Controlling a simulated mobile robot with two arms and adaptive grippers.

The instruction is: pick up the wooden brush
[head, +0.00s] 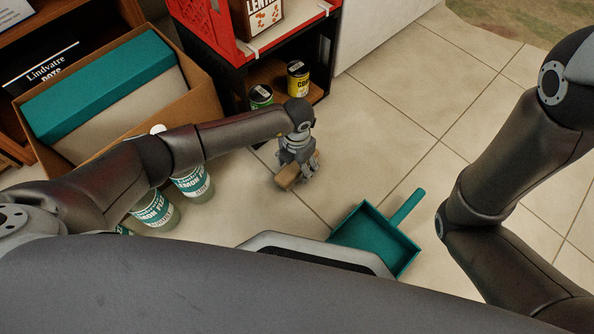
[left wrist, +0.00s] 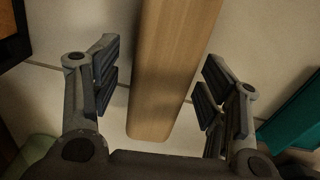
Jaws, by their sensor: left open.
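The wooden brush (head: 288,177) is a light brown block low over the tiled floor in the head view, partly covered by my left gripper (head: 304,173). In the left wrist view the brush (left wrist: 172,70) is a long smooth wooden bar, running from the top edge to the lower middle. It lies between the spread fingers of my left gripper (left wrist: 160,95). Gaps show on both sides, so the fingers do not touch it. The far end of the brush is cut off by that view. My right arm shows at the right of the head view, but its gripper is out of view.
A teal dustpan (head: 372,232) lies on the floor right of the brush. Labelled bottles (head: 193,183) stand at left, near a cardboard box (head: 196,96). A low shelf with cans (head: 298,79) stands behind. Open tiled floor (head: 400,130) lies to the right.

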